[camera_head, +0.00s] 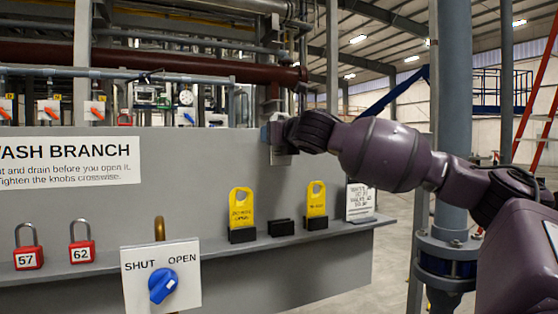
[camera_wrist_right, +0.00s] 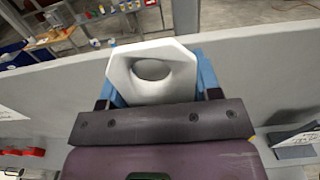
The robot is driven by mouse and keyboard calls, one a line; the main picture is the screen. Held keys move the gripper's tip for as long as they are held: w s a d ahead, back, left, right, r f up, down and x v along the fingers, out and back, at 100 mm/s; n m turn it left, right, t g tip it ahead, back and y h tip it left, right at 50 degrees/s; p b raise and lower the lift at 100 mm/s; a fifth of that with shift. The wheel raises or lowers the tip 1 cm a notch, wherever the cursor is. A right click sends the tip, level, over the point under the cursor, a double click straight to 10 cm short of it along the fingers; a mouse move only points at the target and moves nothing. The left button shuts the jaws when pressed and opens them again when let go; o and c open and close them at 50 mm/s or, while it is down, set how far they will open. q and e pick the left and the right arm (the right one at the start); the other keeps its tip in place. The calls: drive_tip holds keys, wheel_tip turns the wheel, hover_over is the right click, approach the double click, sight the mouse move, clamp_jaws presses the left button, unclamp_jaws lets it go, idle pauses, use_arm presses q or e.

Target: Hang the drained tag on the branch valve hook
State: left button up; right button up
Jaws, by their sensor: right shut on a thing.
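My right gripper (camera_head: 271,134) is in front of the upper edge of the grey panel, shut on a pale grey tag (camera_head: 281,157). In the right wrist view the tag (camera_wrist_right: 178,86), with a rounded hole, sits between the blue fingers. Its lettering does not show, so I cannot read whether it is the drained tag. The branch valve plate (camera_head: 187,247), marked SHUT and OPEN, has a blue knob (camera_head: 162,286). A brass-coloured curved piece (camera_head: 159,228) rises above the plate's top edge, perhaps the hook. The held tag is above and right of it, apart. My left gripper is not in view.
On the panel's shelf stand two yellow tags (camera_head: 241,208) (camera_head: 316,201) in black holders, with an empty black holder (camera_head: 281,228) between them. Red padlocks (camera_head: 28,257) (camera_head: 82,251) are at the left. A white placard (camera_head: 360,201) stands right. The panel face above the valve plate is clear.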

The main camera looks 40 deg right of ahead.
wheel_tip(320, 180, up, 14)
drive_tip(key=p, duration=0.4)
idle(0.5)
